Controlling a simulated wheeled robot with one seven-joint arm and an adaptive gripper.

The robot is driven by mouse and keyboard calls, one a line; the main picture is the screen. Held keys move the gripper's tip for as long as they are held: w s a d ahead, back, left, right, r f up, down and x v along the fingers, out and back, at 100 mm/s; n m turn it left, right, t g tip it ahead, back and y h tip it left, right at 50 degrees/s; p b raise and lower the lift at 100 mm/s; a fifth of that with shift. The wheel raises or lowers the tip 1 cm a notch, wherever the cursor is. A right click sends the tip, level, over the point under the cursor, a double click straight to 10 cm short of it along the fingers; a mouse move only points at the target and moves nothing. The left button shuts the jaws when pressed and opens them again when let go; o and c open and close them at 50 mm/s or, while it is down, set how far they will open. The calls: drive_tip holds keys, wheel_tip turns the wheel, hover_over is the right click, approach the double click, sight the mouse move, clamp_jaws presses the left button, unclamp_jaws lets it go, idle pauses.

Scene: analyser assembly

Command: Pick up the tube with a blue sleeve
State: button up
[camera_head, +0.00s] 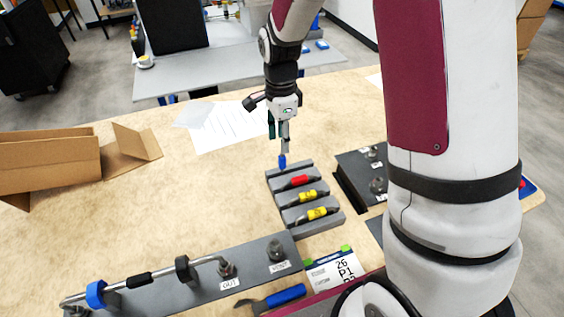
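A small piece with a blue sleeve (282,161) shows at the back end of the grey rack (326,226), directly below my gripper. The rest of this tube is hard to make out. My gripper (283,149) points down with its fingertips at or just above the blue sleeve. The fingers look close together, but I cannot tell whether they are shut on the tube. The rack also holds a tube with a red sleeve (299,181) and two with yellow sleeves (308,196), (317,213), lying across it.
A grey plate (190,297) with a bent pipe, blue ring and OUT label lies in front. A blue-handled tool (285,296) lies near a label card (335,272). A dark fixture (352,160) is right of the rack. Cardboard (50,165) is left; left-middle table is clear.

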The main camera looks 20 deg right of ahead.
sight(282, 156)
drive_tip(key=shift+s+d+f, duration=0.1)
drive_tip(key=shift+d+f, duration=0.05)
drive_tip(key=shift+f, duration=3.65)
clamp_jaws()
